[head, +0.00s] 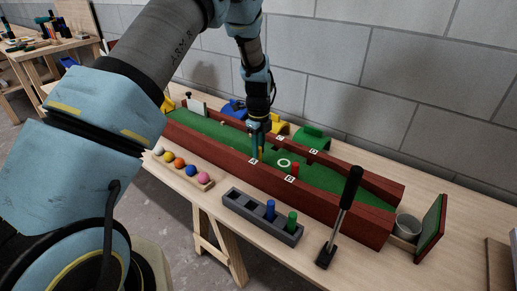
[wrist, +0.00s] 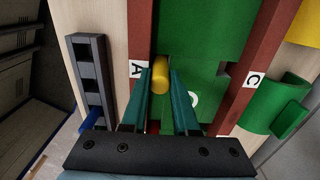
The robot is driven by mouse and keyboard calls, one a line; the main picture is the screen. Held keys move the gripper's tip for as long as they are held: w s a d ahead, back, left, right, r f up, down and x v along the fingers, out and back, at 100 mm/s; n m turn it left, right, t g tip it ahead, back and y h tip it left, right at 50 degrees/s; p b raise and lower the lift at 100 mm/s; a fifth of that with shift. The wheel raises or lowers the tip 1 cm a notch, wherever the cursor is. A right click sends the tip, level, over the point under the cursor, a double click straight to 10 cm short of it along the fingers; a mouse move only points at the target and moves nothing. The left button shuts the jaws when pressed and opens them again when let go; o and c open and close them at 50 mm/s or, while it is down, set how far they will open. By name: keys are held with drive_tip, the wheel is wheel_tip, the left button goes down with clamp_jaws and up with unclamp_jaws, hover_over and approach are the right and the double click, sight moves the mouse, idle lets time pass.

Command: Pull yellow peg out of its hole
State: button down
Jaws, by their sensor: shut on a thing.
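The yellow peg (wrist: 160,73) stands between my two fingertips, beside the tag A (wrist: 137,69) on the dark red side rail. My gripper (wrist: 160,83) is shut on it. In the head view, my gripper (head: 257,152) points down over the near side of the green-floored, red-railed lane (head: 325,178), and its fingers mostly hide the peg. The peg's lower end and its hole are hidden, so I cannot tell how deep it sits. A red peg (head: 295,170) stands to the right by another tag.
A grey rack (head: 238,207) holds a blue peg (head: 270,209) and a green peg (head: 292,221), with empty slots at left. A black-handled putter (head: 340,215) stands in front. A ball tray (head: 184,171) lies left.

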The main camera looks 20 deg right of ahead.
drive_tip(key=shift+r, duration=0.15)
drive_tip(key=shift+r+p, duration=1.45)
drive_tip(key=shift+r, duration=0.95)
drive_tip(key=shift+r+p, duration=0.95)
drive_tip(key=shift+r, duration=0.55)
